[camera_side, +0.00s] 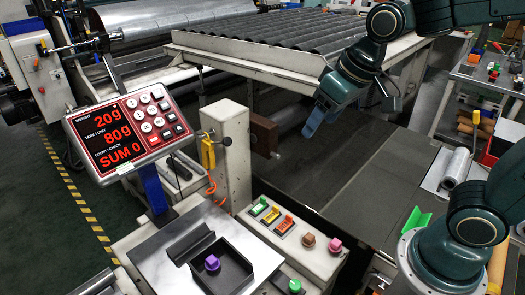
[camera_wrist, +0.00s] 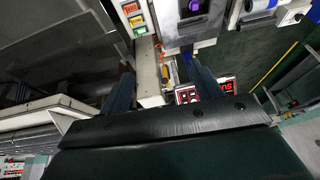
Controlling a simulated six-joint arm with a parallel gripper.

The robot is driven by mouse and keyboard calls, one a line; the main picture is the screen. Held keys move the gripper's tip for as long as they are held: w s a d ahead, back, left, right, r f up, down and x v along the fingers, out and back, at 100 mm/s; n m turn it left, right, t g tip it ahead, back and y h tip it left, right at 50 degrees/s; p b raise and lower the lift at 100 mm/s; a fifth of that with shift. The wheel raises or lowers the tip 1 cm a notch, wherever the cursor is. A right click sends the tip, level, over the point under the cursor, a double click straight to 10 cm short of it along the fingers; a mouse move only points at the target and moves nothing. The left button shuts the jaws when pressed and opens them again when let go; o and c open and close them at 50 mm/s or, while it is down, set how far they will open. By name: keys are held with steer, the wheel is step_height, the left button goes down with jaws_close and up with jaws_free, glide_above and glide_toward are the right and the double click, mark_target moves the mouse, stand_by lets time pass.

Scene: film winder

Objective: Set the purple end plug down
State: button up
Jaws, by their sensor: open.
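A purple end plug (camera_side: 212,263) stands in the black square recess of a dark tray (camera_side: 222,278) on the metal plate, front centre of the side view. My gripper (camera_side: 313,128) hangs well behind and above the tray, near the roller table, apart from the plug. In the wrist view my gripper (camera_wrist: 160,68) has its two blue fingers spread with nothing held between them.
A red scale display (camera_side: 128,128) stands left of the tray. A grey post (camera_side: 228,150) rises behind it. A roller table (camera_side: 270,45) stands behind.

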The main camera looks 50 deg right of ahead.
steer(key=s+d+t, duration=0.1)
steer(key=s+d, duration=0.2)
steer(key=s, duration=0.8)
steer(key=shift+s+r, duration=0.35)
steer(key=shift+r, duration=0.1)
